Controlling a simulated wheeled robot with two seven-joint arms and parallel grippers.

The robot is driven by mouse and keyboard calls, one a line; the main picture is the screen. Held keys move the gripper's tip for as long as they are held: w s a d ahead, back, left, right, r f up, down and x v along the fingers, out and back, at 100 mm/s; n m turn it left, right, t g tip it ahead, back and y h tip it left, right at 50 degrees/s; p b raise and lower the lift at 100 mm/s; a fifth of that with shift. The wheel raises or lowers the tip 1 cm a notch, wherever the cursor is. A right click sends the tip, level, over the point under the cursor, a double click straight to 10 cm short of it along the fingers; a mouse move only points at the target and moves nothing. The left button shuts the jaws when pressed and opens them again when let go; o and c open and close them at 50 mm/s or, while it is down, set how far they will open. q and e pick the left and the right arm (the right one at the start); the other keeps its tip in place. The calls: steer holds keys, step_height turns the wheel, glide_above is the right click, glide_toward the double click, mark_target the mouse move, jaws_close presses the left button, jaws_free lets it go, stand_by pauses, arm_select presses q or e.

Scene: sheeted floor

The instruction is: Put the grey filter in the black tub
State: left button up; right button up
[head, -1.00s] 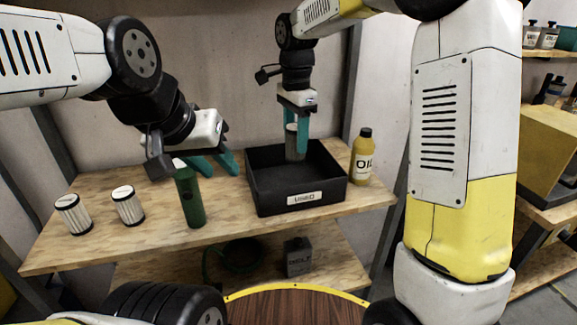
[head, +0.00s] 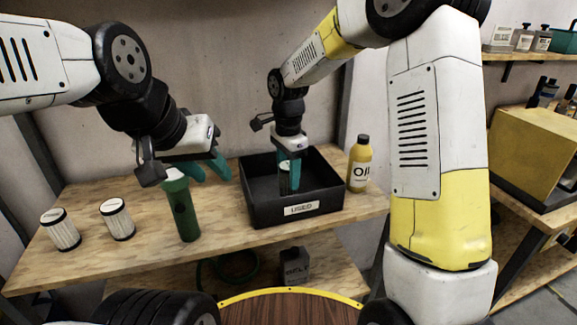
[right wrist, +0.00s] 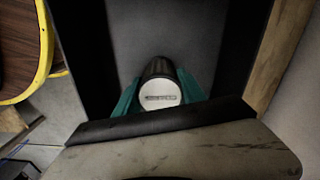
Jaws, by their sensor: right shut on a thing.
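The grey filter (right wrist: 158,70) is held between the teal fingers of my right gripper (right wrist: 160,98). Its pale round end cap faces the wrist camera and its body is dark. In the head view my right gripper (head: 290,176) points down inside the black tub (head: 262,207), which has a "USED" label on its front wall. The filter is low between the tub's walls; whether it touches the floor I cannot tell. My left gripper (head: 207,169) is open and empty, left of the tub and behind a green cylinder.
The green cylinder (head: 184,210) stands upright left of the tub. Two white filters (head: 61,230) (head: 117,220) stand further left on the wooden bench (head: 75,265). A yellow oil bottle (head: 359,165) stands just right of the tub. A grey can (head: 295,266) sits on the lower shelf.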

steer(key=shift+f, duration=0.1)
steer(key=o, duration=1.4)
step_height(320, 180, up, 12)
steer(key=shift+r, duration=0.1)
steer(key=s+d+r+n+t+y, duration=0.1)
steer(key=s+d+n+t, duration=0.2)
steer(key=s+d+n, duration=0.3)
steer(key=s+d+r+n+t+y, duration=0.1)
steer(key=s+d+n, duration=0.5)
steer(key=s, duration=0.9)
steer(key=shift+s+d+r+t, duration=0.25)
steer(key=shift+d+r+t, duration=0.25)
steer(key=shift+d+t, duration=0.75)
